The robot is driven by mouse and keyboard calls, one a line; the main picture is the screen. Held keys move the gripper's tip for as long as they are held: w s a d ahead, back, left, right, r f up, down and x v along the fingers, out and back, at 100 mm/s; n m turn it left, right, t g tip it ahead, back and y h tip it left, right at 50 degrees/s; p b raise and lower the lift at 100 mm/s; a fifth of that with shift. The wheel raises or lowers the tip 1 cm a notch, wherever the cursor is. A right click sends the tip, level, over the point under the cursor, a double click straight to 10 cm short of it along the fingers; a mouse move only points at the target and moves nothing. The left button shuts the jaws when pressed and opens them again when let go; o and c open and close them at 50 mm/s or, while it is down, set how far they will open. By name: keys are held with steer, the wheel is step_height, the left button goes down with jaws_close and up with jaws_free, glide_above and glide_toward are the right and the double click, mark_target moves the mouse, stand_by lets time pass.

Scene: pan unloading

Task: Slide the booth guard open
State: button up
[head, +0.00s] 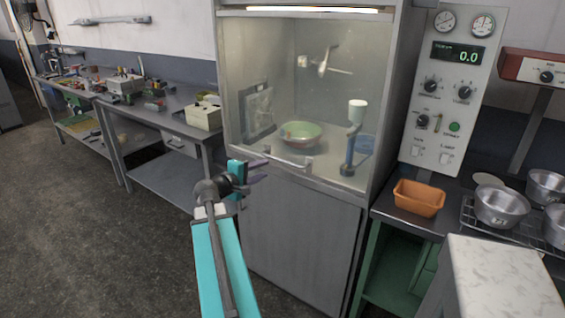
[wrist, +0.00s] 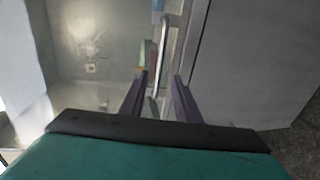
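The booth guard (head: 270,85) is a clear pane across the front of the metal booth, and it appears to be down. Its bar handle (head: 287,163) runs along the pane's lower edge. My gripper (head: 258,170) is at the left end of this handle in the head view. In the wrist view, my gripper (wrist: 160,88) has its two purple fingers apart, with the handle (wrist: 162,55) running up between and beyond them. I cannot tell whether the fingers touch the handle.
A control panel (head: 452,90) is at right, above an orange tray (head: 419,198) and metal pans (head: 500,206). A workbench (head: 170,115) stands left. The floor in front is clear.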

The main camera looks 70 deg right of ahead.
mark_target(282, 161)
steer(key=shift+d, duration=0.1)
steer(key=shift+p+x, duration=1.55)
steer(key=shift+x, duration=5.25)
jaws_close()
